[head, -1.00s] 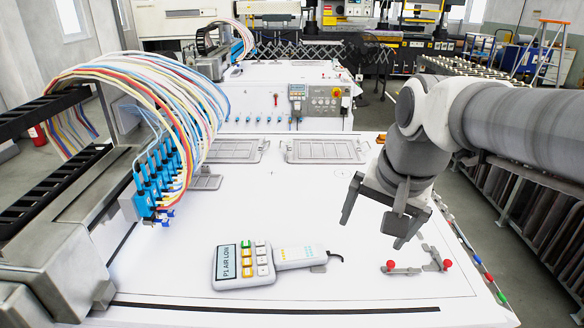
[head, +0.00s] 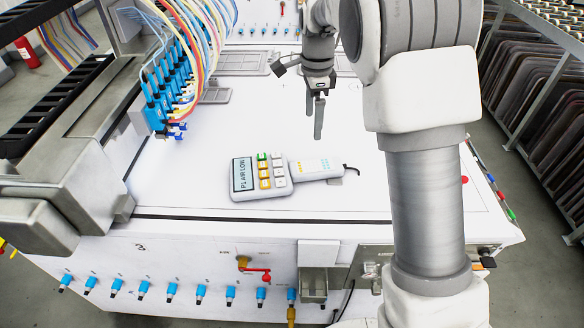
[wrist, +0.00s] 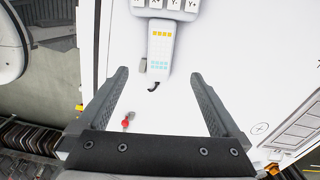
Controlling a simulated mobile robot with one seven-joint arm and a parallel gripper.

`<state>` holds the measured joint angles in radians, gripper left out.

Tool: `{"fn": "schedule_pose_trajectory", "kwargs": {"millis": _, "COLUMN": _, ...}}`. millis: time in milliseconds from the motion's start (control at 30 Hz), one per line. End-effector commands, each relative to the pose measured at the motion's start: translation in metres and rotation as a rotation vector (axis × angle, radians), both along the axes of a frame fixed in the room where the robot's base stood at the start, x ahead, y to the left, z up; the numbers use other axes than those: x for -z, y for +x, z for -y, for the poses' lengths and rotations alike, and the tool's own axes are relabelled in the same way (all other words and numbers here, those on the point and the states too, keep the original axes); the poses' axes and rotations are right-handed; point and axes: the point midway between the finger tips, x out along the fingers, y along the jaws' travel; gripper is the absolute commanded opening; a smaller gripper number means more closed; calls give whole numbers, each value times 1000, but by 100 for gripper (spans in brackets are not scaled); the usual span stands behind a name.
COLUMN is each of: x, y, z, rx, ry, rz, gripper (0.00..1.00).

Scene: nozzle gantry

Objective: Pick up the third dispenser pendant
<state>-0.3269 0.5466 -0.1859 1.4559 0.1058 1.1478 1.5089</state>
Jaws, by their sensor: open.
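One dispenser pendant (head: 262,178) lies flat on the white table top (head: 205,215). It has a screen reading "P1 AIR LOW", coloured keys, a pale grip pointing right and a short dark cord. No other pendant shows. My gripper (head: 315,118) is open and empty above the table, beyond the pendant's grip end, fingers pointing down. In the wrist view my gripper (wrist: 159,76) has its fingers wide apart. The pendant (wrist: 161,48) shows beyond the fingertips, grip and cord toward me; its screen end is cut off.
Blue dispensing nozzles (head: 170,90) with coloured hoses hang at the left beside a grey gantry (head: 65,175). Flat grey frames (head: 240,62) lie at the back. A red knob (wrist: 125,123) shows in the wrist view. A black strip (head: 230,219) runs along the table's front.

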Motion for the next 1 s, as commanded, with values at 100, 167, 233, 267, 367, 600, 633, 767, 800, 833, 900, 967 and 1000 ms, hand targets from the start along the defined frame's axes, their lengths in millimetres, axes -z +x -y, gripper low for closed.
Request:
{"fn": "schedule_pose_trajectory", "kwargs": {"millis": 100, "x": 23, "y": -1, "z": 0, "rx": 3, "ry": -1, "rz": -6, "gripper": 100}}
{"fn": "schedule_pose_trajectory", "kwargs": {"millis": 167, "x": 36, "y": -1, "z": 0, "rx": 2, "ry": -1, "rz": -7, "gripper": 100}}
{"fn": "schedule_pose_trajectory", "kwargs": {"millis": 233, "x": 51, "y": -1, "z": 0, "rx": 2, "ry": -1, "rz": -6, "gripper": 100}}
{"fn": "schedule_pose_trajectory", "kwargs": {"millis": 267, "x": 58, "y": -1, "z": 0, "rx": 1, "ry": -1, "rz": -6, "gripper": 100}}
{"fn": "schedule_pose_trajectory", "kwargs": {"millis": 367, "x": 80, "y": -1, "z": 0, "rx": 1, "ry": -1, "rz": -6, "gripper": 100}}
{"fn": "schedule_pose_trajectory", "kwargs": {"millis": 600, "x": 113, "y": 0, "z": 0, "rx": 0, "ry": 0, "rz": -2, "gripper": 100}}
{"fn": "schedule_pose_trajectory", "kwargs": {"millis": 633, "x": 115, "y": 0, "z": 0, "rx": 0, "ry": 0, "rz": -1, "gripper": 100}}
{"fn": "schedule_pose_trajectory", "kwargs": {"millis": 767, "x": 120, "y": 0, "z": 0, "rx": 0, "ry": 0, "rz": -2, "gripper": 100}}
{"fn": "schedule_pose_trajectory", "kwargs": {"millis": 800, "x": 123, "y": 0, "z": -1, "rx": -1, "ry": -1, "rz": -3, "gripper": 100}}
{"fn": "schedule_pose_trajectory", "kwargs": {"millis": 833, "x": 125, "y": 0, "z": -1, "rx": -1, "ry": -1, "rz": -3, "gripper": 100}}
{"fn": "schedule_pose_trajectory", "kwargs": {"millis": 900, "x": 134, "y": 0, "z": -2, "rx": -1, "ry": -1, "rz": -3, "gripper": 100}}
{"fn": "schedule_pose_trajectory", "kwargs": {"millis": 967, "x": 143, "y": 0, "z": -3, "rx": 0, "ry": -1, "rz": -5, "gripper": 100}}
{"fn": "schedule_pose_trajectory", "kwargs": {"millis": 1000, "x": 150, "y": 0, "z": -4, "rx": 0, "ry": -1, "rz": -4, "gripper": 100}}
